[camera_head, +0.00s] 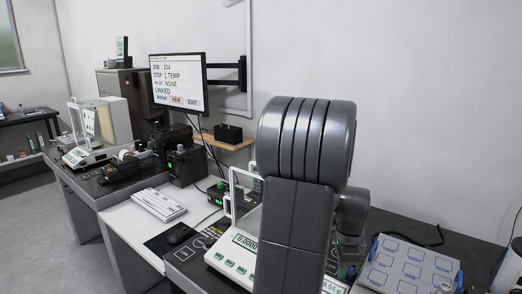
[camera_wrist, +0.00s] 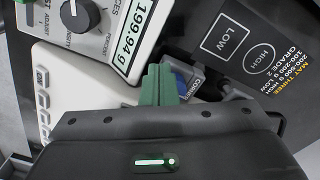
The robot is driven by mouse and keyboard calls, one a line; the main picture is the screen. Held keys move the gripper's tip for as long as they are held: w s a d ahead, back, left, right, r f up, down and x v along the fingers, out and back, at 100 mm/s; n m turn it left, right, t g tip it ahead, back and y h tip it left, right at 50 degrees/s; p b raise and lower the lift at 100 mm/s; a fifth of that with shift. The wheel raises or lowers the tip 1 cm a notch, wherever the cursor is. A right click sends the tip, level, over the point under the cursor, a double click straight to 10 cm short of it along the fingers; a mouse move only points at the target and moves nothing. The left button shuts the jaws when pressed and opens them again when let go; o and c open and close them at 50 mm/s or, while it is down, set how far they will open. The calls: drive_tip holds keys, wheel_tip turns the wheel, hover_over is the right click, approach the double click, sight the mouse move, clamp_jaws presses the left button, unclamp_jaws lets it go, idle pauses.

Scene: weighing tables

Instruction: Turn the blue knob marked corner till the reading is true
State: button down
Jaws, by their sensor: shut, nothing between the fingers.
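In the wrist view the blue knob (camera_wrist: 182,80) shows partly beside the fingertips, with a grey label (camera_wrist: 199,84) that seems to read CORNER. My gripper (camera_wrist: 161,82), with green fingers, is shut with nothing between them. Its tips are just left of the knob; I cannot tell whether they touch it. The display (camera_wrist: 136,32) of the precision balance reads 199.94 g. In the head view my arm hides the gripper, the knob and most of that balance; only the end of its reading (camera_head: 333,287) shows at the lower edge.
A black dial (camera_wrist: 80,16) sits on the balance panel. A mat (camera_wrist: 236,45) marked LOW and HIGH lies beside it. In the head view another balance (camera_head: 228,262) reads about 0.0000. A grey tray (camera_head: 410,262) stands right, a monitor (camera_head: 178,82) behind, a keyboard (camera_head: 158,205) left.

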drive_tip(key=shift+d, duration=0.15)
drive_tip(key=shift+w+r+p, duration=0.1)
drive_tip(key=shift+w+p, duration=0.2)
drive_tip(key=shift+p, duration=0.1)
drive_tip(key=shift+w+p, duration=0.35)
drive_tip(key=shift+w, duration=0.1)
idle(0.3)
drive_tip(key=shift+a, duration=0.35)
wheel_tip(320, 180, up, 6)
drive_tip(key=p, duration=0.4)
drive_tip(key=shift+p, duration=0.4)
drive_tip(key=shift+a, duration=0.1)
